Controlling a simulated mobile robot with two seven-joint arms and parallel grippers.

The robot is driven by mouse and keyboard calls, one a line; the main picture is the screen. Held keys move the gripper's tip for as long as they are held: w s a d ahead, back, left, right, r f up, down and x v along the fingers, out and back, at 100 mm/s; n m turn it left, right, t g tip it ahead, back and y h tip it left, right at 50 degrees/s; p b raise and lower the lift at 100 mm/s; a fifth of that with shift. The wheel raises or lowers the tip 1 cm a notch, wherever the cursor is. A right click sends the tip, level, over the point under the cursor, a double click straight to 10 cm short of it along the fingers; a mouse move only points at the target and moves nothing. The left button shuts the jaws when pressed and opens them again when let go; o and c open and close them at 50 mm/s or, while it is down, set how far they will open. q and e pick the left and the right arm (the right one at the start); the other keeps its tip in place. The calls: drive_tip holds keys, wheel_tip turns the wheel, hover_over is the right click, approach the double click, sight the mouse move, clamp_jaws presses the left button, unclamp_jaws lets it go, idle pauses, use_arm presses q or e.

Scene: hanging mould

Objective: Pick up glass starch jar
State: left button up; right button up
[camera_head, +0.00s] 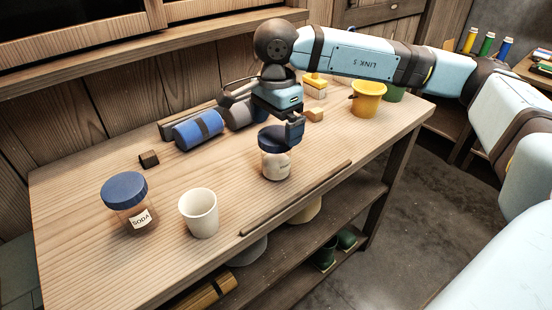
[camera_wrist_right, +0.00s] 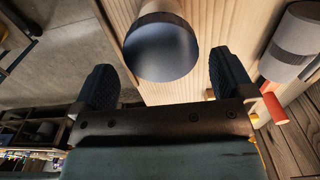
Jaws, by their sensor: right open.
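A glass jar with a dark blue lid (camera_head: 275,165) stands upright near the front edge of the workbench; its label is too small to read. My right gripper (camera_head: 289,130) is open, right at its lid in the head view. In the right wrist view the round lid (camera_wrist_right: 161,50) shows between and beyond the two spread fingers of my right gripper (camera_wrist_right: 160,62), with a gap at each side. The gripper hides part of the lid in the head view. My left gripper is not in view.
A second blue-lidded jar labelled SODA (camera_head: 127,200) and a white cup (camera_head: 199,213) stand to the left on the workbench (camera_head: 90,255). Blue (camera_head: 199,130) and grey rolls lie behind. A yellow bucket (camera_head: 368,99) stands to the right. A wooden strip (camera_head: 297,198) runs along the front edge.

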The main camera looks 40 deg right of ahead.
sight(276, 135)
wheel_tip(276, 135, down, 4)
drive_tip(key=shift+r, duration=0.2)
drive_tip(key=c, duration=1.2)
drive_tip(key=shift+r, duration=0.1)
wheel_tip(276, 135, up, 20)
drive_tip(key=shift+p, duration=1)
